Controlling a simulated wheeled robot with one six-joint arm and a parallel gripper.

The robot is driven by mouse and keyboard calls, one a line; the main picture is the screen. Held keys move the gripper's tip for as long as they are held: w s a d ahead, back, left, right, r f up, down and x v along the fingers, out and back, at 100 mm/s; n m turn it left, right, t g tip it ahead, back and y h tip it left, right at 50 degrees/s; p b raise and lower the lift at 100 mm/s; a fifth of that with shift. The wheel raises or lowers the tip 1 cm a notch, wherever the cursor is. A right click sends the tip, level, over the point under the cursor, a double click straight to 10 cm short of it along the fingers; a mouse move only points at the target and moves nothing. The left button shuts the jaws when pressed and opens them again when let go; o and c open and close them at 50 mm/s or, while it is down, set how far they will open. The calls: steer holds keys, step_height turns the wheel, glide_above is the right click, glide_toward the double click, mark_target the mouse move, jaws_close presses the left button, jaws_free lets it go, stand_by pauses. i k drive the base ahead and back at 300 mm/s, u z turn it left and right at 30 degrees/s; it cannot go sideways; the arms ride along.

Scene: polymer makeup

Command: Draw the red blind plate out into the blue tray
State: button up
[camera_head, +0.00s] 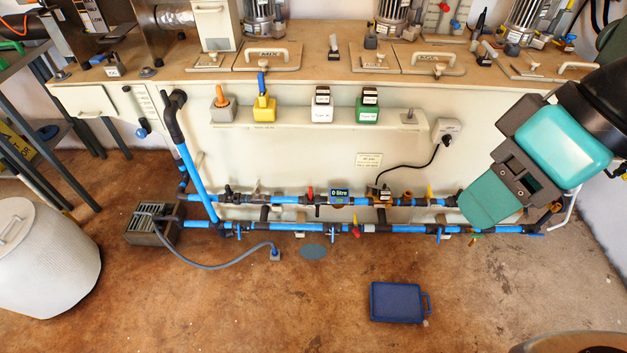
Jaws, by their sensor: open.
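The blue tray (397,302) lies on the brown floor in the lower right, with a handle on its right side. Two small red parts show on the blue pipework: one on the lower pipe (356,231) and one standing up on the upper pipe (310,192). They are too small for me to tell which is the red blind plate. My teal and black gripper (490,207) is at the right, in front of the pipes' right end. It is open, and I see nothing held in it. It covers part of the pipework behind it.
Blue pipes (400,228) run low along the cream tank wall (260,158). A grey pump box (150,224) and its cable lie at the left, beside a white drum (45,260). A black cord hangs from a wall socket (447,129). The floor around the tray is clear.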

mark_target(397, 308)
steer(key=u, duration=0.5)
steer(key=k, duration=0.65)
steer(key=u, duration=0.85)
steer(key=i, duration=1.25)
steer(key=z, duration=0.65)
